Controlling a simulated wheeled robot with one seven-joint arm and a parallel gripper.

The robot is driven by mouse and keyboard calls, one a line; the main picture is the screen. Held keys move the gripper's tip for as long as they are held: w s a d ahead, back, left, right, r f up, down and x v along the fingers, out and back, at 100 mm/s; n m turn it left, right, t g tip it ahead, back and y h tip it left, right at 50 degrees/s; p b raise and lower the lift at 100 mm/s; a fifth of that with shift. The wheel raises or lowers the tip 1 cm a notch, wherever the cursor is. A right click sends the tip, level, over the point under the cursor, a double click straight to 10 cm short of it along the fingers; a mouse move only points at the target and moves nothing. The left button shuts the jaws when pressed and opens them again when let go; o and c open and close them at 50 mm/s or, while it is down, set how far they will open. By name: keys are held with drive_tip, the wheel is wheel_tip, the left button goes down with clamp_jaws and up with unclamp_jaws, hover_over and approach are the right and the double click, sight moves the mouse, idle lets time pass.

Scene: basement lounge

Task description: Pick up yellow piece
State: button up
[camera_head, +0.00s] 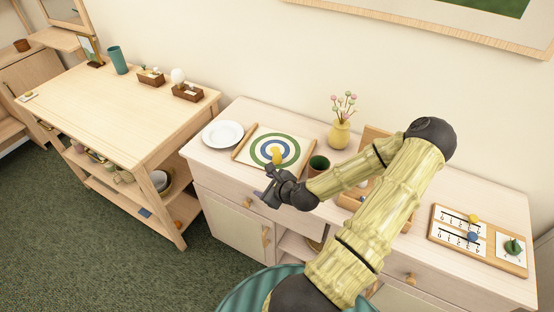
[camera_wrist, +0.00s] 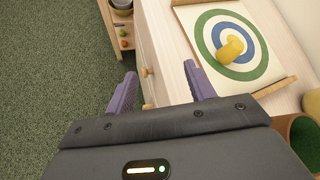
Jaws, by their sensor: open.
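A yellow piece (camera_head: 276,154) sits on a board with blue and green target rings (camera_head: 251,156) on the dresser. In the wrist view the yellow piece (camera_wrist: 229,51) lies near the centre of the rings, right of my fingers. My gripper (camera_head: 266,188) is over the dresser's front edge, nearer than the piece and apart from it. In the wrist view its two purple fingers (camera_wrist: 157,84) are spread with nothing between them. Another yellow piece (camera_head: 473,218) rests on a numbered board (camera_head: 437,232) at the right.
A white plate (camera_head: 222,133) is left of the target board. A green-lined cup (camera_head: 318,165) stands close by my gripper, and a yellow vase (camera_head: 339,134) is behind. A wooden table (camera_head: 110,115) stands at the left. Green carpet (camera_head: 70,220) is clear in front.

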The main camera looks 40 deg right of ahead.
sight(276, 153)
drive_tip(key=s+d+r+m+t+h, duration=0.1)
drive_tip(key=d+m+h, duration=0.3)
drive_tip(key=d+m, duration=0.4)
drive_tip(key=shift+s+d+r+m+t, duration=0.3)
drive_tip(key=shift+s+d+r+t, duration=0.1)
drive_tip(key=shift+d+r+t, duration=0.15)
drive_tip(key=p+x, duration=0.2)
drive_tip(key=x, duration=0.9)
drive_tip(key=shift+w+d, duration=0.1)
drive_tip(key=shift+w, duration=0.15)
drive_tip(key=shift+w+d+f, duration=0.15)
drive_tip(key=shift+w+f, duration=0.1)
drive_tip(key=shift+s+d+f+p+x, duration=0.15)
drive_tip(key=shift+p+x, duration=0.3)
drive_tip(key=shift+x, duration=0.85)
drive_tip(key=shift+s+d+f+p+x, duration=0.15)
drive_tip(key=shift+p+x, duration=0.25)
drive_tip(key=shift+x, duration=0.9)
